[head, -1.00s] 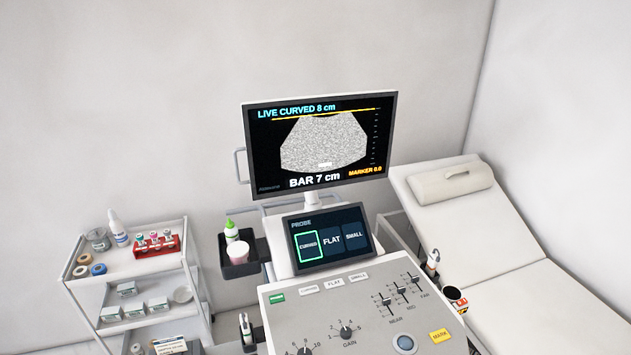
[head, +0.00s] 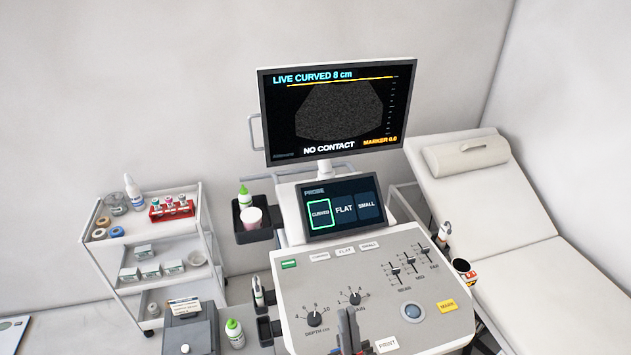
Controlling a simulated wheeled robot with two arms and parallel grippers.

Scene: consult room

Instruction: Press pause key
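The ultrasound console (head: 330,280) has knobs, sliders and labelled keys. No key marked pause can be read; part of the front of the panel is cut off by the frame or hidden by my gripper. My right gripper (head: 349,318) comes in at the bottom edge, over the panel just below the gain knob (head: 355,298) and left of the white PRINT key (head: 387,344). Its dark fingers look close together with nothing seen between them. Whether it touches the panel cannot be told. The monitor (head: 335,110) reads LIVE CURVED 8 cm and NO CONTACT. My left gripper is not in view.
The touch screen (head: 343,208) shows CURVED outlined in green. A yellow MARK key (head: 446,306) and a blue trackball (head: 413,312) are at the panel's right. A supply cart (head: 150,250) stands left. A padded couch (head: 490,210) is at right.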

